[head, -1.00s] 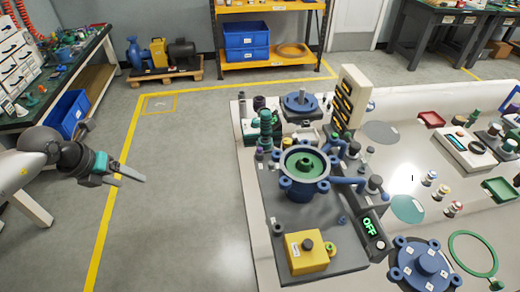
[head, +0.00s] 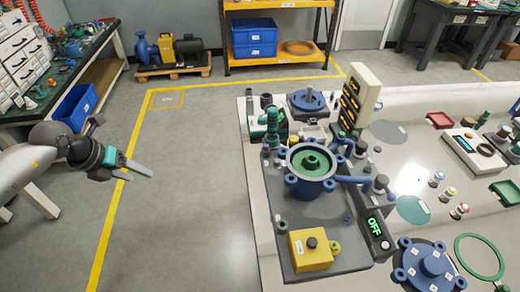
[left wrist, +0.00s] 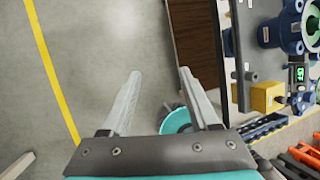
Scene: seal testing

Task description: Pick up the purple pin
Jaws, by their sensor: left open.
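A small purple piece (head: 266,149), which looks like the purple pin, stands among small dark and green parts at the left edge of the white workbench. It is too small to make out clearly. My left gripper (head: 144,168) is out over the floor, left of the bench and well apart from the pin. In the left wrist view its two fingers (left wrist: 160,78) are spread with nothing between them. The pin cannot be made out in the left wrist view. My right gripper is not in view.
Open floor (head: 190,200) lies between my left arm and the bench.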

